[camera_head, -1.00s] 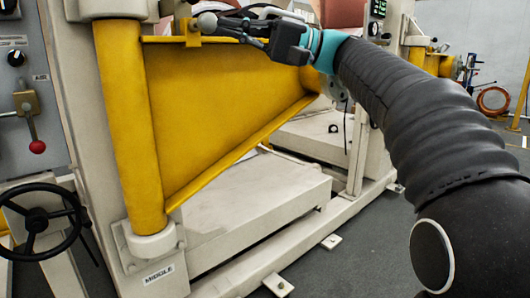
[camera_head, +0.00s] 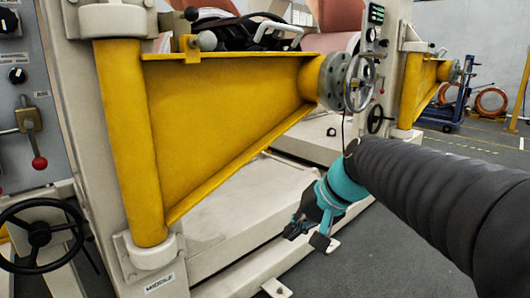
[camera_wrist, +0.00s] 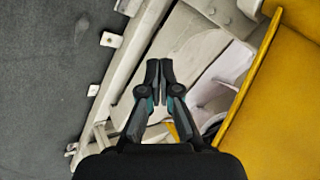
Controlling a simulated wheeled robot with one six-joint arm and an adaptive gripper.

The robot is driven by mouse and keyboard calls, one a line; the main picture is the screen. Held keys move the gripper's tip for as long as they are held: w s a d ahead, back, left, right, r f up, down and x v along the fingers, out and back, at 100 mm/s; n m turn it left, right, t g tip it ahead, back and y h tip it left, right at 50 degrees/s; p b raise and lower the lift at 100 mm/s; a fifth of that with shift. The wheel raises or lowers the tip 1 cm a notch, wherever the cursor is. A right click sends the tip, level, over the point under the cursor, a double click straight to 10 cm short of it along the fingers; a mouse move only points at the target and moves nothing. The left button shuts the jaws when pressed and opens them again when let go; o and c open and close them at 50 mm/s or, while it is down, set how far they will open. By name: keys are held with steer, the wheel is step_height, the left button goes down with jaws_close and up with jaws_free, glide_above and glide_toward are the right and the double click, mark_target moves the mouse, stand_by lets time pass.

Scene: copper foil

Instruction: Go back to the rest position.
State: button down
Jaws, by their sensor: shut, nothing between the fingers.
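My gripper (camera_head: 308,235) hangs low at the end of my black-sleeved arm, in the lower middle of the head view. It is in front of the pale machine base and apart from the yellow bracket (camera_head: 215,115). In the wrist view my gripper (camera_wrist: 159,66) has its two dark fingers together, with nothing between them. The wrist view looks down on the grey floor (camera_wrist: 50,70), the machine base and the yellow bracket at right.
A black handwheel (camera_head: 38,228) and a red-knobbed lever (camera_head: 38,162) are at left. A metal handwheel (camera_head: 360,82) sits at the bracket's right end. Floor feet (camera_head: 277,287) stick out from the base. Open grey floor (camera_head: 365,255) lies in front of the machine.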

steer(key=s+d+n+h+p, duration=0.1)
steer(key=s+d+h+p, duration=0.1)
steer(key=s+d, duration=0.3)
steer(key=s+d+f+n+t+h+p, duration=0.1)
steer(key=s+d+h+p, duration=0.2)
steer(key=s, duration=0.9)
steer(key=shift+s+d+f+h+p, duration=0.2)
steer(key=shift+d+f+h+p, duration=0.1)
steer(key=shift+d+p, duration=0.55)
steer(key=shift+d, duration=0.1)
